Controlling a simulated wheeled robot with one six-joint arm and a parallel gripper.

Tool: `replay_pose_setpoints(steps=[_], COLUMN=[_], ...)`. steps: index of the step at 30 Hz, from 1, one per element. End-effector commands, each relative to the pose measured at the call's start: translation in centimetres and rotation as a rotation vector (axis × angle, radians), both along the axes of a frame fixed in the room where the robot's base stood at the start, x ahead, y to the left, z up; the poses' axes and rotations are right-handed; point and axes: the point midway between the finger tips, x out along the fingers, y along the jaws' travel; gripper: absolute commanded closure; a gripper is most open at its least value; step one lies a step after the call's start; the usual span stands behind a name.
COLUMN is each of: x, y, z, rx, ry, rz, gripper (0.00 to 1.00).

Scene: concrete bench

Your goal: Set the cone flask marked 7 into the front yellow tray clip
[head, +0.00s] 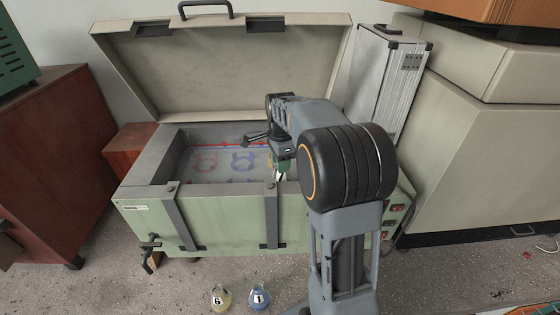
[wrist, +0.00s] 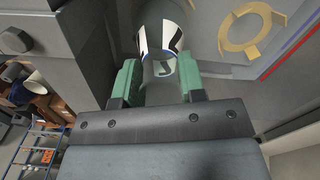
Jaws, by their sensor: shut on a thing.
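My gripper (head: 282,163) is over the open chest. In the wrist view its green fingers (wrist: 158,82) are shut on the neck of a clear cone flask (wrist: 165,38). The flask has a white label with a black mark that I cannot read fully. In the head view the flask (head: 281,175) is small and partly hidden by the gripper. A yellow clip (wrist: 252,27) lies on the grey tray in the wrist view, to the right of the flask and apart from it. In the head view my arm hides the yellow clips.
The pale green chest (head: 225,230) has high walls and a raised lid (head: 220,70). Red clips (head: 205,161) and blue clips (head: 243,160) show on its tray. A yellow-liquid flask (head: 221,298) and a blue-liquid flask (head: 259,297) stand in front. A metal case (head: 385,85) stands behind right.

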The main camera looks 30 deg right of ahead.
Motion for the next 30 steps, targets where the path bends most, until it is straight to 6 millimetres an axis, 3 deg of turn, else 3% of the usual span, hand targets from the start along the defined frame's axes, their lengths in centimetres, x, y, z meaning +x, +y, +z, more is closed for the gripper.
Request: replay_pose_setpoints(steps=[30], x=[0.0], y=[0.0], z=[-0.9], rx=[0.000], ry=[-0.001], rz=[0.000], gripper=[1.00])
